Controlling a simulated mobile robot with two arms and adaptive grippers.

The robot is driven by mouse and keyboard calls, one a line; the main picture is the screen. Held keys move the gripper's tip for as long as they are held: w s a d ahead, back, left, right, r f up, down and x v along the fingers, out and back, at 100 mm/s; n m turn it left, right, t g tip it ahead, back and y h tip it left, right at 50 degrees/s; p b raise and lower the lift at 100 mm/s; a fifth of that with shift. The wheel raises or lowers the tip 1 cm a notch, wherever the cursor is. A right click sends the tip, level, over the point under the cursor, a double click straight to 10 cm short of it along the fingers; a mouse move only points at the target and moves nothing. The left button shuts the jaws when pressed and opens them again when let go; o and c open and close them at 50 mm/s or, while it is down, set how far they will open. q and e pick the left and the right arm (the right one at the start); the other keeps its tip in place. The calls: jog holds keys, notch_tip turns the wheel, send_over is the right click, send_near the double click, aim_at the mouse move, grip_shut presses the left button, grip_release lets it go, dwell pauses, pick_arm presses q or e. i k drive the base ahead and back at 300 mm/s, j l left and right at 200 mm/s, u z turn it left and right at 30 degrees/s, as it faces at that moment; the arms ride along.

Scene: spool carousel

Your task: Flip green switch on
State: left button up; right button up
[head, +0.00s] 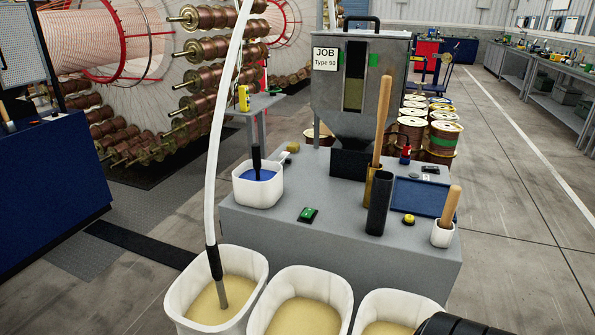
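The green switch (308,215) is a small black block with a lit-looking green face. It lies on the front left part of the grey worktop (270,225), right of a white tub with blue contents. I cannot tell from its face whether it is on or off. Nothing touches it. A dark rounded part shows at the bottom right edge; no gripper fingers show there. Neither my left nor my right gripper is in view.
A hopper (385,80) marked JOB Type 90 stands behind. A black cylinder (379,203), a yellow button (408,220) and a white cup (443,234) with a wooden handle stand right. White bins (180,310) with yellowish contents line the front; a white hose enters the left one.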

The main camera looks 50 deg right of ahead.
aim_at(307, 212)
jog(key=z, duration=1.65)
